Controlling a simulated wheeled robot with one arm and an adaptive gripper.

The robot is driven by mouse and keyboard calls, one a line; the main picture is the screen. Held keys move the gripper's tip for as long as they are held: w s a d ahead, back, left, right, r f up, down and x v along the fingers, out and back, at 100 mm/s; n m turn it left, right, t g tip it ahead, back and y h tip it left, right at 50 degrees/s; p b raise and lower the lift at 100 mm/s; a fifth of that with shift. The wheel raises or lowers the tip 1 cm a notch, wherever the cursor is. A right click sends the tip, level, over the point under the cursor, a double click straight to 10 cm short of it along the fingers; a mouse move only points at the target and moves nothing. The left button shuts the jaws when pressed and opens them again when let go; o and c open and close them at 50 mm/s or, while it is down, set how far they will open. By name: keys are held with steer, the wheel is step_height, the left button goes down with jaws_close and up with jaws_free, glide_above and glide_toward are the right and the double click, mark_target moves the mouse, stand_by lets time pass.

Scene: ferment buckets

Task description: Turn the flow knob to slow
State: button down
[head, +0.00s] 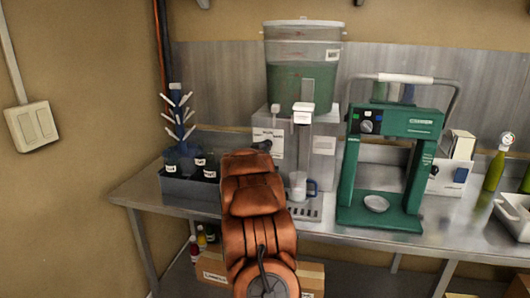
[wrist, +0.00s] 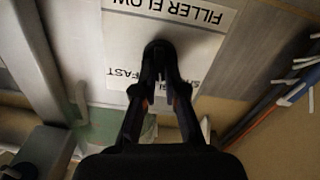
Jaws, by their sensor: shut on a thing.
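The flow knob (wrist: 159,50) is a dark round knob on a white label (wrist: 195,25), which reads "FILLER FLOW" upside down in the wrist view. "FAST" shows left of the knob there, and an "S" word, partly covered, shows on the right. My gripper (wrist: 161,80) is shut on the knob, one finger on each side. Its pointer direction cannot be told. In the head view the label (head: 277,138) is on the front of the grey filler stand (head: 324,150). My arm rises in front of it and hides the knob.
A crate of dark bottles (head: 190,190) and a blue rack (head: 177,125) are to the left. A green machine (head: 346,190) stands close on the right.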

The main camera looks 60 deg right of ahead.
steer(key=shift+f+m+b, duration=0.1)
steer(key=shift+m+b, duration=0.6)
steer(key=shift+m, duration=0.4)
steer(key=shift+s, duration=0.1)
steer(key=c, duration=0.8)
jaws_free()
steer(key=shift+d, duration=0.1)
steer(key=shift+v, duration=6)
